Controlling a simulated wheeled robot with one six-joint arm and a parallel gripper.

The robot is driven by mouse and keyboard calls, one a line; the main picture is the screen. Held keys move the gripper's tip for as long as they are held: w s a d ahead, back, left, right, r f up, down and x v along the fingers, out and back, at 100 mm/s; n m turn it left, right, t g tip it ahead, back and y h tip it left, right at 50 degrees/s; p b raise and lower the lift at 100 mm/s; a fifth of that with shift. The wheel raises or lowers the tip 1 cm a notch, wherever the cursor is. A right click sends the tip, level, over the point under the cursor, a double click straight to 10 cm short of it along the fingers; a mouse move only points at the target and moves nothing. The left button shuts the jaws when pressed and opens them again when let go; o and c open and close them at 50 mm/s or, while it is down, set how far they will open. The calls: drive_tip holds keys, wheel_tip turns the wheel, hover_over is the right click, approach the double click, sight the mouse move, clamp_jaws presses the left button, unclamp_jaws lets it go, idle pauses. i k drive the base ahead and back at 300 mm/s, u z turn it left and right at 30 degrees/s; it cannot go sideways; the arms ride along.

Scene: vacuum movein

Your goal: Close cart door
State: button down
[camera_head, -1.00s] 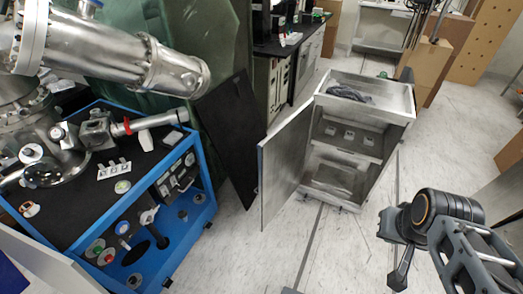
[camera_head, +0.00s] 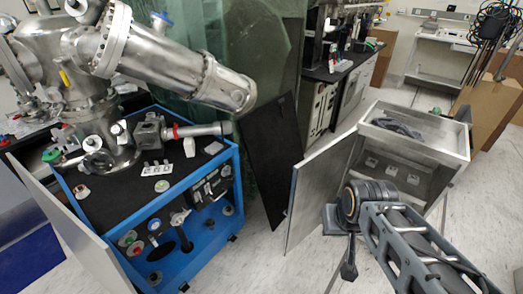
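The grey metal cart (camera_head: 444,152) stands at the right, with a dark item in its top tray and inner shelves showing. Its flat grey door (camera_head: 316,197) stands open, swung out to the left of the cart and toward me. My arm reaches in from the lower right and hides the cart's lower part. My gripper (camera_head: 338,232) is at the arm's end, in front of the cart opening and just right of the door in the picture. I cannot tell whether it touches the door. Its fingers are too unclear to tell if they are open.
A blue-framed cart (camera_head: 216,238) with vacuum parts stands at the left, under a large steel chamber (camera_head: 165,60). A black panel (camera_head: 270,150) leans between it and the grey door. Cardboard boxes (camera_head: 497,108) stand behind the grey cart. Pale floor is clear between the carts.

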sight(316, 181)
drive_tip(key=u, duration=0.8)
drive_tip(key=i, duration=1.2)
drive_tip(key=u, duration=0.4)
